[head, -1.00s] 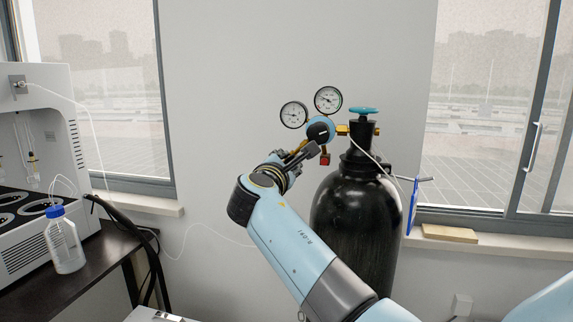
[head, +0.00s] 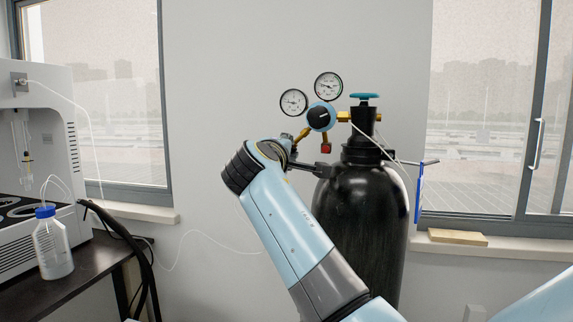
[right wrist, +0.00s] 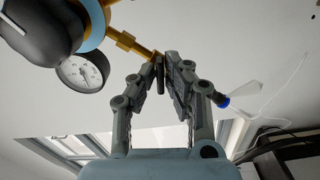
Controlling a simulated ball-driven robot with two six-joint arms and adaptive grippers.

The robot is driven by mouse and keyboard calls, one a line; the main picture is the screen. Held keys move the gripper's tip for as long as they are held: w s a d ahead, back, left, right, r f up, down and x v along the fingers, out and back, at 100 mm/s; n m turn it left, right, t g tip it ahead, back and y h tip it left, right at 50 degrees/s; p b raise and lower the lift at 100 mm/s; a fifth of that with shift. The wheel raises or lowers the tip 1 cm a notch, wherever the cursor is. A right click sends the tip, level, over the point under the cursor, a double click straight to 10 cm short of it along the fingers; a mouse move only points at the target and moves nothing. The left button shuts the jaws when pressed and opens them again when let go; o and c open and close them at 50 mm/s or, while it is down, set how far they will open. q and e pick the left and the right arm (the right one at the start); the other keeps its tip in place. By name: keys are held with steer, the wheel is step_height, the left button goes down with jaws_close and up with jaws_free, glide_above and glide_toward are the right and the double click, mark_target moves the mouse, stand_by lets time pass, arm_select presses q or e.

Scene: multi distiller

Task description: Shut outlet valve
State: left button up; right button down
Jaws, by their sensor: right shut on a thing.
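The black gas cylinder (head: 362,225) stands by the wall with a teal handwheel (head: 364,96) on top. Its regulator has a blue-rimmed black knob (head: 320,116), two round gauges (head: 293,102) and brass fittings. The brass outlet (head: 303,133) runs down to the left of the knob. My right gripper (right wrist: 163,75) is at the end of this outlet in the right wrist view. Its fingers are shut on the small dark outlet valve (right wrist: 160,78), which they partly hide. In the head view my right wrist covers most of the gripper. My left gripper is out of view.
A white plastic bottle (head: 52,249) with a blue cap stands on the dark table (head: 90,265) at left, beside a white machine (head: 60,105). A thin tube hangs along the wall. A wooden block (head: 457,237) lies on the right window sill.

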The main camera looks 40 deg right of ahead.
steer(key=shift+f+m+b, duration=0.2)
steer(key=shift+m+b, duration=1.4)
steer(key=shift+m, duration=0.2)
steer(key=shift+f+m+b, duration=0.2)
steer(key=shift+m+b, duration=1.4)
steer(key=shift+m, duration=0.2)
